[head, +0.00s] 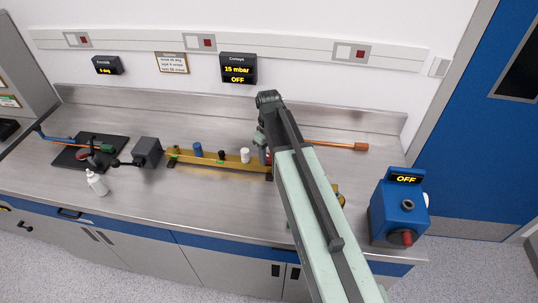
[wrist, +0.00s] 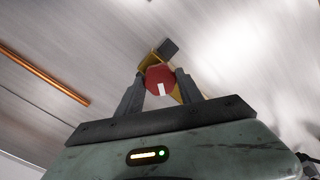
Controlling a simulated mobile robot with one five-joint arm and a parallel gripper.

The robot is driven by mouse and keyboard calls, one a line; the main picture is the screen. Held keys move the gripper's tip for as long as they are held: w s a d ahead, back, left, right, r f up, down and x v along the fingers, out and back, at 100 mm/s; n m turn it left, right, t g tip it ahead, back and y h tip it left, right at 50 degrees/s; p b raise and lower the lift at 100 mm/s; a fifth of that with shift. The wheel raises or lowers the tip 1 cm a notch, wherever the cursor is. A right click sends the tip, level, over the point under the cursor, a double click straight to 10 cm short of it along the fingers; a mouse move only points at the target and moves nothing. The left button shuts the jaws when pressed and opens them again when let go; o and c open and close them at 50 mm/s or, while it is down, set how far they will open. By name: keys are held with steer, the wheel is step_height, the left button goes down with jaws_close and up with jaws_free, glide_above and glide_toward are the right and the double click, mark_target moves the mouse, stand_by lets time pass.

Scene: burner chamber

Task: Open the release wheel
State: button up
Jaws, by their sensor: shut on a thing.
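In the wrist view a red round wheel (wrist: 158,77) with a white mark sits between the two dark fingers of my gripper (wrist: 159,84), which is shut on it. Behind the wheel is a yellow-brass fitting (wrist: 147,62) with a dark block at its end. In the head view my arm hides most of the gripper and the wheel; only a small red sliver shows beside the arm, at the right part of the brass rail (head: 205,158) on the steel bench. Which way the wheel has been turned cannot be told.
A copper tube (head: 335,145) lies behind my arm, also in the wrist view (wrist: 45,74). A blue box (head: 390,212) reading OFF stands at the right. A wall display (head: 238,69) reads 15 mbar OFF. A white bottle (head: 96,183) and black plate (head: 65,157) are at left.

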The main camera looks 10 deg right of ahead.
mark_target(269, 156)
steer(key=n, duration=0.4)
steer(key=shift+n, duration=0.3)
stand_by(0.3)
steer(key=o, duration=1.4)
steer(key=shift+r, duration=0.1)
step_height(269, 156, up, 8)
steer(key=p, duration=0.8)
steer(key=shift+f, duration=0.2)
